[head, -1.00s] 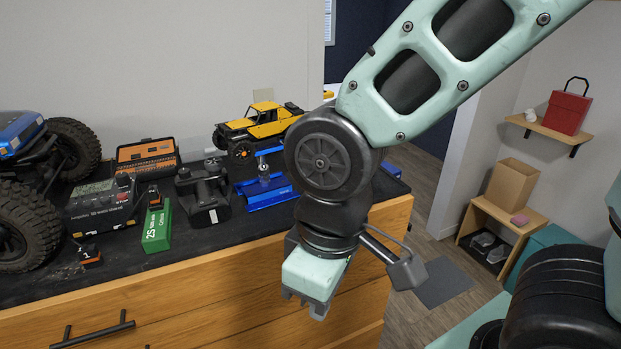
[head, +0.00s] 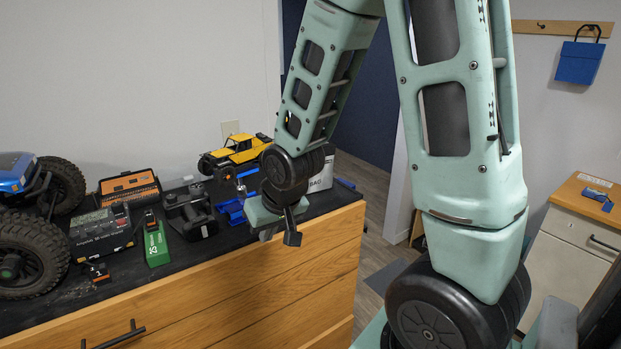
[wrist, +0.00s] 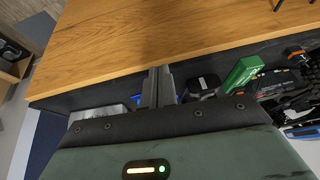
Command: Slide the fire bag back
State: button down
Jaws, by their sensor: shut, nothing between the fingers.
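A pale silver-white bag (head: 322,174) with the printed word "BAG" stands at the right end of the dark bench top, partly hidden behind my wrist in the head view. A silvery surface, probably the same bag, shows in the wrist view (wrist: 112,114) just left of my fingers. My gripper (head: 267,235) is over the bench's front edge, in front of and left of the bag. In the wrist view, my gripper's fingers (wrist: 157,86) are together and empty. I cannot tell whether they touch anything.
The bench top (head: 215,245) also holds a yellow crawler (head: 238,150), a blue stand (head: 232,210), a black device (head: 190,213), a green battery box (head: 156,245), a charger (head: 100,228) and a big-wheeled crawler (head: 35,215). Open floor lies right of the bench.

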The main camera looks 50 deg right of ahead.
jog(key=w+d+f+m+t+h, duration=0.1)
jog(key=w+d+f+m+t, duration=0.1)
jog(key=d+m+t, duration=0.5)
jog(key=w+d+f+m+t+h, duration=0.1)
jog(key=d+f+m, duration=0.3)
jog(key=d, duration=0.8)
jog(key=s+d+r+m+t+h, duration=0.3)
jog(key=s+d+m+t, duration=0.15)
jog(key=m, duration=0.35)
jog(key=shift+g, duration=0.25)
jog(key=b+x, duration=0.4)
jog(key=b, duration=0.7)
jog(key=shift+d+f, duration=0.1)
jog(key=shift+f, duration=0.05)
jog(key=b, duration=0.2)
jog(key=shift+w+b, duration=0.2)
jog(key=shift+b, duration=0.1)
jog(key=p+x, duration=0.1)
jog(key=x, duration=0.1)
jog(key=p+x, duration=0.1)
jog(key=x, duration=0.2)
jog(key=r+p+x, duration=0.1)
jog(key=x, duration=0.1)
jog(key=shift+w+d, duration=0.15)
jog(key=shift+w, duration=0.15)
jog(key=shift+w+d+f, duration=0.15)
jog(key=shift+w+d, duration=0.05)
jog(key=shift+w, duration=0.45)
